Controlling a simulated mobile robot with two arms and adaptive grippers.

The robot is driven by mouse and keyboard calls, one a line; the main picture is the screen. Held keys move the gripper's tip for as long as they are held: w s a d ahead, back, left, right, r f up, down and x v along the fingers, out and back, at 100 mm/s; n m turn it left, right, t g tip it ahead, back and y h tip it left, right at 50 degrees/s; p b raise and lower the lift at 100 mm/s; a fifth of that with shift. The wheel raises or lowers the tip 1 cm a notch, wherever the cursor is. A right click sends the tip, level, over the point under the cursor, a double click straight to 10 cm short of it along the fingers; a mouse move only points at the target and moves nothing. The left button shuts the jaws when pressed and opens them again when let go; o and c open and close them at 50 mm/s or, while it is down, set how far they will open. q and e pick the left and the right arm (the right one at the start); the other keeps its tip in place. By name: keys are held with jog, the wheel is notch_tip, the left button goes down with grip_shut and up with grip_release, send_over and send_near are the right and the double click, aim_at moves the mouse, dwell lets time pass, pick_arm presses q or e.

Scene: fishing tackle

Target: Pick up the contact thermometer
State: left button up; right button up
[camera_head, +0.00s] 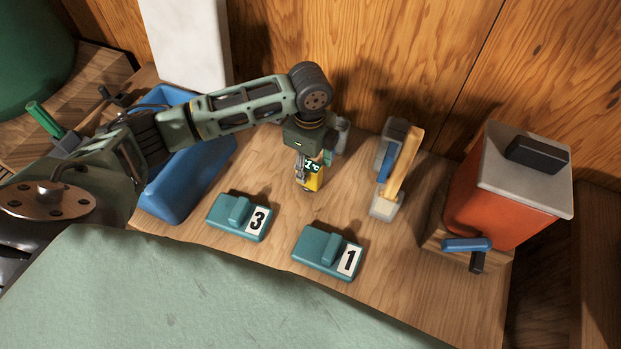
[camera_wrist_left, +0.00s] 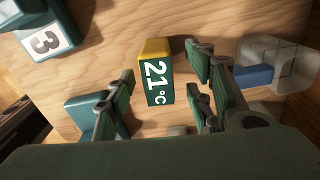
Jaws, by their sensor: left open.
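The contact thermometer (camera_head: 311,180) is a small yellow block with a dark green display, standing on the wooden table. In the left wrist view the thermometer (camera_wrist_left: 156,75) reads 21°C and sits between the two fingers. My left gripper (camera_head: 308,165) is over the thermometer, pointing down and partly hiding it in the head view. In the left wrist view the gripper (camera_wrist_left: 160,100) is open, with a gap between each finger and the thermometer. My right gripper is not in view.
Teal blocks marked 3 (camera_head: 238,217) and 1 (camera_head: 327,253) lie in front. A blue bin (camera_head: 176,190) is at left. A wood-handled tool (camera_head: 403,165) stands right of the gripper. An orange box with a grey lid (camera_head: 488,190) is farther right. Green cloth (camera_head: 200,295) covers the front.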

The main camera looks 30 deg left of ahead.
aim_at(309, 177)
pick_arm(q)
notch_tip(309, 177, down, 6)
jog(key=shift+s+a+r+p, duration=0.1)
jog(key=shift+p, duration=0.4)
grip_shut()
